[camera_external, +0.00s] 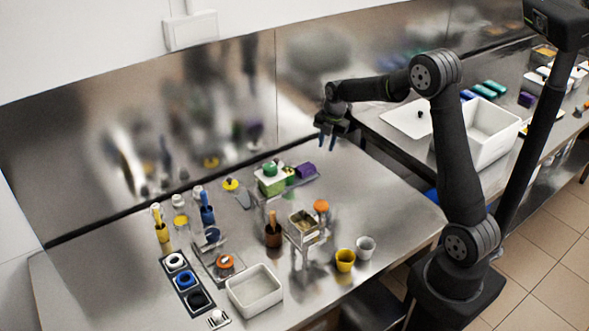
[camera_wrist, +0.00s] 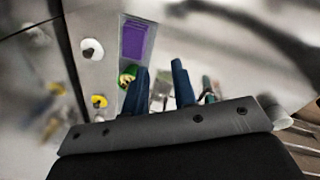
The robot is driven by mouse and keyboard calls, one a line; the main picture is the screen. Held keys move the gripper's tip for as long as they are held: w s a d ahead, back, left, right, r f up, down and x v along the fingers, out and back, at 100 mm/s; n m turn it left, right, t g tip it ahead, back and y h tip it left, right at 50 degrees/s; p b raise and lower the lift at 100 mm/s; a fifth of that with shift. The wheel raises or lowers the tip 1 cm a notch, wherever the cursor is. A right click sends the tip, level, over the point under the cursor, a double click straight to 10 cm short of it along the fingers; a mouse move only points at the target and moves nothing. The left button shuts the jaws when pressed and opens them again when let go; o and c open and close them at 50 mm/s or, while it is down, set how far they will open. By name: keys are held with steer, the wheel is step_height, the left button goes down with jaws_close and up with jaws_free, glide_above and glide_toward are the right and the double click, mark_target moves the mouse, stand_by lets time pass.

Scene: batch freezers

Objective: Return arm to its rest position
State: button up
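My gripper (camera_external: 327,138) hangs at the end of my black arm, above the back right part of the steel table (camera_external: 385,205), with its blue fingers pointing down. In the wrist view the two blue fingers (camera_wrist: 160,92) stand apart with a gap between them and nothing held. A green and white container (camera_external: 271,184) stands left of the purple block. My gripper is clear of both.
A white bin (camera_external: 253,293), a yellow cup (camera_external: 345,263) and a grey cup (camera_external: 366,246) stand near the front. A dark tray of rings (camera_external: 187,286) lies at left. A large white tub (camera_external: 482,132) stands on the right counter behind my arm. The table's right part is clear.

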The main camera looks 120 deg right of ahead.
steer(key=w+a+n+y, duration=0.1)
steer(key=w+a+n, duration=0.4)
steer(key=a, duration=0.3)
steer(key=w+a+n, duration=0.4)
steer(key=a, duration=0.4)
steer(key=shift+t, duration=0.4)
steer(key=w+f, duration=0.2)
steer(key=w, duration=0.1)
steer(key=w+f, duration=0.2)
steer(key=w, duration=0.2)
steer(key=w+d+f, duration=0.1)
steer(key=w+f, duration=0.1)
steer(key=w, duration=0.1)
steer(key=shift+w, duration=0.2)
steer(key=s+r, duration=0.7)
steer(key=s, duration=0.4)
steer(key=s+d+m, duration=0.3)
steer(key=d+m, duration=0.1)
steer(key=d, duration=0.2)
steer(key=shift+d+f, duration=0.25)
steer(key=shift+d, duration=0.05)
steer(key=shift+w+a, duration=0.1)
